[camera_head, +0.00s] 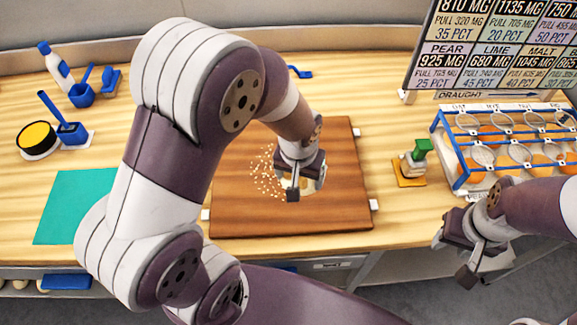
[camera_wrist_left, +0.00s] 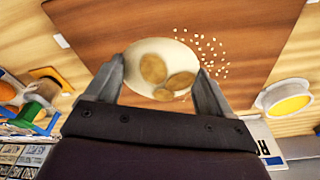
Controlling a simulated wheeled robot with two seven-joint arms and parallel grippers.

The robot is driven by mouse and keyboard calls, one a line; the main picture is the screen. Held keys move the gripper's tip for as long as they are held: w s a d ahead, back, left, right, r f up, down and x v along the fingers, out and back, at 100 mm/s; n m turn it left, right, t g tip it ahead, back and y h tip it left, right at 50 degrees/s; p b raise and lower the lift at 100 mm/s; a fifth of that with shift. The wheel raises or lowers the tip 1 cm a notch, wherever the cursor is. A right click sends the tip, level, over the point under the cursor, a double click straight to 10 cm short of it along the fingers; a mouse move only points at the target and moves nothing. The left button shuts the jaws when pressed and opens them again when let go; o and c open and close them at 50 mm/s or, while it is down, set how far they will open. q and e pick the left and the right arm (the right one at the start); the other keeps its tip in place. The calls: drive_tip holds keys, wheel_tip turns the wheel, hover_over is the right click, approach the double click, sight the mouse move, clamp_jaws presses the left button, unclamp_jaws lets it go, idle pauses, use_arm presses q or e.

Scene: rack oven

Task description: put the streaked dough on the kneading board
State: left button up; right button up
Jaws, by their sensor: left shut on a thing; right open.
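The kneading board (camera_head: 240,215) is a brown wooden slab in the middle of the counter, with pale crumbs on it; it also fills much of the left wrist view (camera_wrist_left: 100,22). My left gripper (camera_head: 297,188) is low over the board, right of the crumbs. In the left wrist view its fingers (camera_wrist_left: 160,80) are shut on a pale, rounded dough with brown patches (camera_wrist_left: 187,56). The dough is over the board; whether it touches the wood I cannot tell. In the head view the gripper hides most of it. My right gripper (camera_head: 453,260) is open and empty beyond the counter's front edge.
A teal mat (camera_head: 75,205) lies left of the board. A yellow-topped round dish (camera_head: 37,138) and blue holders (camera_head: 72,132) stand behind it. A green-handled tool (camera_head: 419,152) and a blue-framed rack (camera_head: 445,145) stand to the right, below a sign (camera_head: 490,45).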

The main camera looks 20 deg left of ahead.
use_arm(q)
hover_over(288, 176)
drive_tip(key=f, duration=0.2)
drive_tip(key=s+f+p, duration=0.1)
drive_tip(key=f, duration=0.1)
drive_tip(key=shift+d, duration=0.25)
drive_tip(key=shift+a+f, duration=0.1)
drive_tip(key=shift+a, duration=0.1)
drive_tip(key=f, duration=0.4)
drive_tip(key=shift+w+f+p, duration=0.1)
drive_tip(key=shift+w+p, duration=0.15)
drive_tip(key=shift+p, duration=0.05)
drive_tip(key=shift+s+f, duration=0.1)
drive_tip(key=shift+s, duration=0.05)
drive_tip(key=o, duration=1)
wheel_tip(288, 176, up, 12)
drive_tip(key=s, duration=0.2)
drive_tip(key=s+r, duration=0.2)
drive_tip(key=s, duration=0.7)
drive_tip(key=shift+d+r+m, duration=0.4)
drive_tip(key=shift+d, duration=0.05)
drive_tip(key=shift+w, duration=0.1)
